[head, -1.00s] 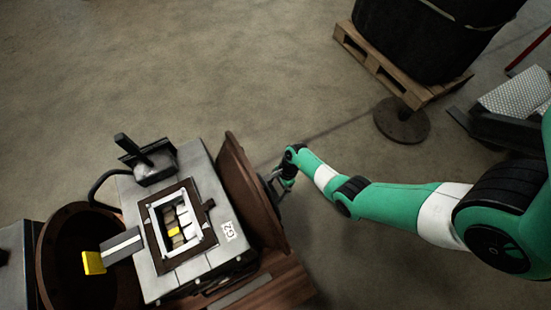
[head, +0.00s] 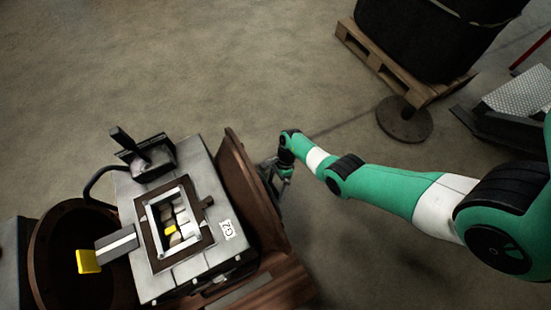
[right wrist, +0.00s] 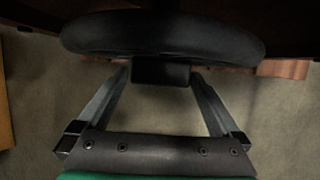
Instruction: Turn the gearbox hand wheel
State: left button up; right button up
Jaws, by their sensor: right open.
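The gearbox (head: 190,272) is a grey box marked G2 at the lower left of the head view, with a framed opening on top showing pale and yellow parts. A brown upright flange (head: 240,175) stands at its right side. My right gripper (head: 268,172) is beside that flange's outer face. In the right wrist view, a black round wheel rim (right wrist: 165,36) crosses the top. My right gripper (right wrist: 160,80) is open beneath it, its fingers either side of a dark block (right wrist: 160,73). I cannot tell if they touch it. The wheel is not clearly visible in the head view. My left gripper is out of view.
A brown round housing (head: 48,235) and a yellow block (head: 88,261) are left of the gearbox. A black lever (head: 130,147) rises at its back corner. A wooden pallet (head: 390,70) with a dark load stands at the upper right.

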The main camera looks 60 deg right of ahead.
jog(key=p+v, duration=0.6)
jog(key=v, duration=0.5)
jog(key=shift+d, duration=0.1)
